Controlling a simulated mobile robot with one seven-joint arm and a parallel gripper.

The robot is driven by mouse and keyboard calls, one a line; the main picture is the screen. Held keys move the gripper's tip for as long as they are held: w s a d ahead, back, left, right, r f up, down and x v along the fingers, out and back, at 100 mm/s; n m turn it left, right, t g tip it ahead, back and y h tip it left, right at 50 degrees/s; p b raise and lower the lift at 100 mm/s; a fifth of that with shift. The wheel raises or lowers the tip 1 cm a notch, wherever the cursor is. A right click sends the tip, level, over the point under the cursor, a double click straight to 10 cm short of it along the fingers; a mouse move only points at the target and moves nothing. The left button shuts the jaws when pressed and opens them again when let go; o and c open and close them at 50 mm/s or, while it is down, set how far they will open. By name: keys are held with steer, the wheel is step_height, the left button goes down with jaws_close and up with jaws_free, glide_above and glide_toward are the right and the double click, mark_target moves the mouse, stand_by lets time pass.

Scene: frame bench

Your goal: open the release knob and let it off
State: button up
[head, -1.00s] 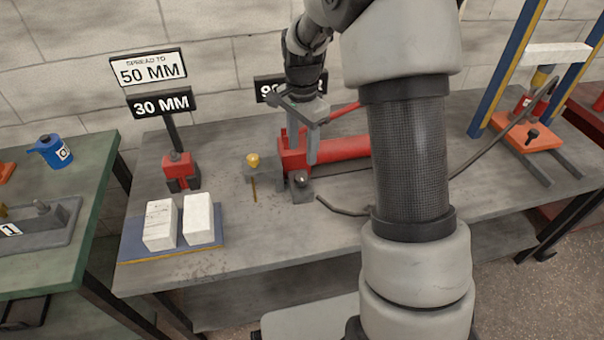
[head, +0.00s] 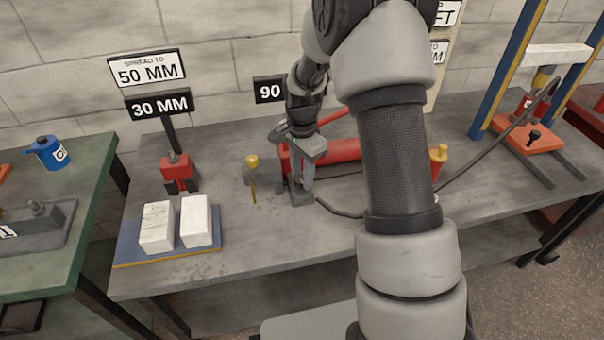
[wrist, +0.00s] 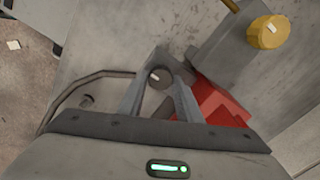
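The release knob (wrist: 158,76) is a small, round, dark knob with a pale mark on top, in the wrist view. It is on a grey block at the left end of the red hand pump (head: 338,150); in the head view my gripper hides it. My gripper (wrist: 160,82) points down, with one finger on each side of the knob and a gap between the fingers. I cannot tell whether either finger touches it. The pump's red body also shows beside the right finger in the wrist view (wrist: 222,104).
A grey block with a yellow knob (head: 252,161) stands just left of the pump. A hose (head: 455,180) runs right to an orange-based press (head: 540,137). White blocks (head: 196,222) lie on a blue mat at the left. The bench front is clear.

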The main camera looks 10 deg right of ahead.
steer(key=c, duration=0.5)
